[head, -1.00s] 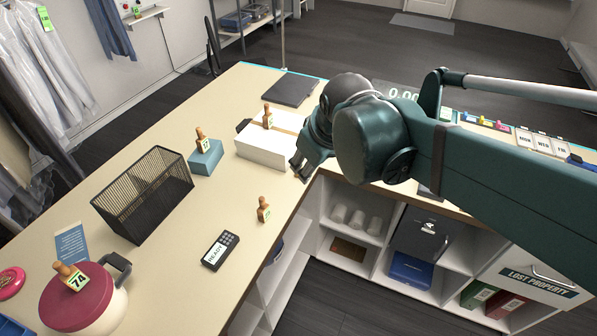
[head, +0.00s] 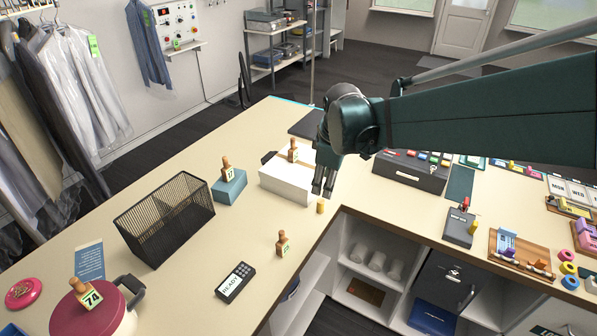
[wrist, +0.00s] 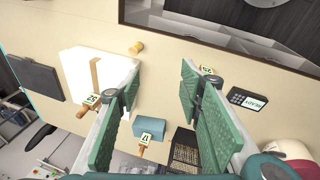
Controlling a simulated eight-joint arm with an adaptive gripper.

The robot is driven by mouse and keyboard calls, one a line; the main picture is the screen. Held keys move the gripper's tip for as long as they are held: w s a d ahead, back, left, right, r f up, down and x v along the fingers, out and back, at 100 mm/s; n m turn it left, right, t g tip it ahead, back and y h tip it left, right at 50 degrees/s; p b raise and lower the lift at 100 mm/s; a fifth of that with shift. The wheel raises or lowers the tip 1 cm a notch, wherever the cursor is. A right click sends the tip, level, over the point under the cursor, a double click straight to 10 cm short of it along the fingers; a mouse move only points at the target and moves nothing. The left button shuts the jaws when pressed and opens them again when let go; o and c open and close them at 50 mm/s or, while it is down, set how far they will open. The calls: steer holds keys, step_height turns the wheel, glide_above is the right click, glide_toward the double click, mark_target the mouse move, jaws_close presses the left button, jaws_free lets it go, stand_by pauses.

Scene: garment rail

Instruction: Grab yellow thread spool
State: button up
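A small yellow spool (head: 320,206) stands on the beige counter just right of the white box, near the counter's inner corner. In the wrist view the yellow spool (wrist: 136,47) lies beyond the fingertips, near the counter edge. My gripper (head: 323,190) points down above the counter, close to the spool in the head view. In the wrist view my gripper (wrist: 161,78) has its green fingers wide apart with nothing between them. I see no contact with the spool.
A white box (head: 287,180) with a numbered wooden stamp, a blue block (head: 229,187) and a black mesh basket (head: 165,222) stand left of the gripper. Another stamp (head: 282,244) and a keypad device (head: 236,282) stand nearer. Clear counter lies between them.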

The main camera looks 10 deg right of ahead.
steer(key=w+d+f+n+g, duration=0.1)
steer(key=w+d+f+n, duration=0.1)
steer(key=w+f+n, duration=0.4)
steer(key=n+g+b, duration=0.1)
steer(key=n+g, duration=0.1)
glide_above(320, 201)
step_height(320, 201, down, 11)
steer(key=shift+r, duration=0.2)
steer(key=shift+w+d+f, duration=0.15)
steer(key=shift+f, duration=0.3)
steer(key=shift+f, duration=1.25)
steer(key=shift+f, duration=0.15)
steer(key=shift+f, duration=2.5)
